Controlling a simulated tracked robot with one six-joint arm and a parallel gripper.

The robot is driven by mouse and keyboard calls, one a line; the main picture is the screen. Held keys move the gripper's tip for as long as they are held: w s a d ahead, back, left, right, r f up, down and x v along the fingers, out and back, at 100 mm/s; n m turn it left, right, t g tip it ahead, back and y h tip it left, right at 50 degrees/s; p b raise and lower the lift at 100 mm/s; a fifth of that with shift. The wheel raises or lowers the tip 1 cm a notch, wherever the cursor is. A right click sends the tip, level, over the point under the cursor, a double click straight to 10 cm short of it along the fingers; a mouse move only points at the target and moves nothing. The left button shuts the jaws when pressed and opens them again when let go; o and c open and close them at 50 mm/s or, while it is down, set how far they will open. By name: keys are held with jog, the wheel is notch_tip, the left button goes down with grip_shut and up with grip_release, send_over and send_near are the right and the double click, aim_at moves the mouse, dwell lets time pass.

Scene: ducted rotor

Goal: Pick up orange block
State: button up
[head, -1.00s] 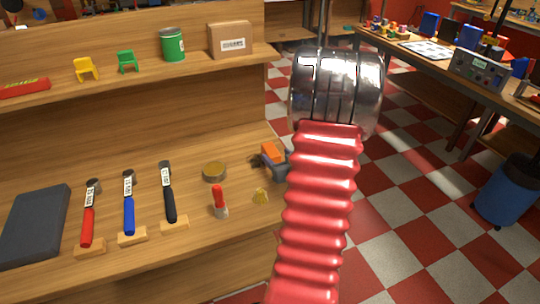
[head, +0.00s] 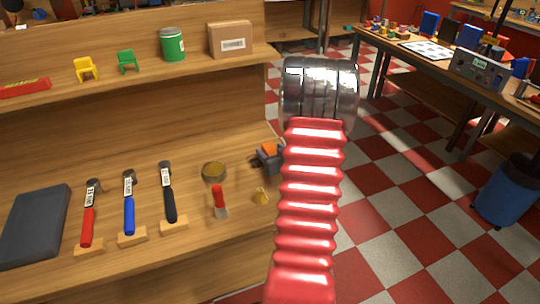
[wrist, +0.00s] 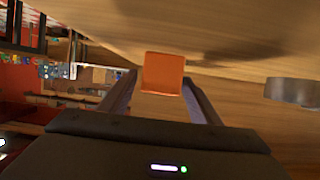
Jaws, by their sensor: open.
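The orange block (wrist: 163,73) shows in the wrist view between the two fingers of my open gripper (wrist: 160,88), close to the fingertips. Contact between the fingers and the block cannot be made out. In the head view the orange block (head: 269,149) is a small patch at the right end of the wooden bench, at the dark gripper (head: 268,160). My red ribbed arm hides part of the gripper there.
A dark grey disc (wrist: 293,91) is at the right in the wrist view.

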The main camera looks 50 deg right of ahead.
jog(key=shift+w+d+f, duration=0.1)
jog(key=shift+w+d, duration=0.1)
jog(key=shift+w, duration=0.05)
jog(key=shift+c, duration=0.4)
jog(key=c, duration=1.1)
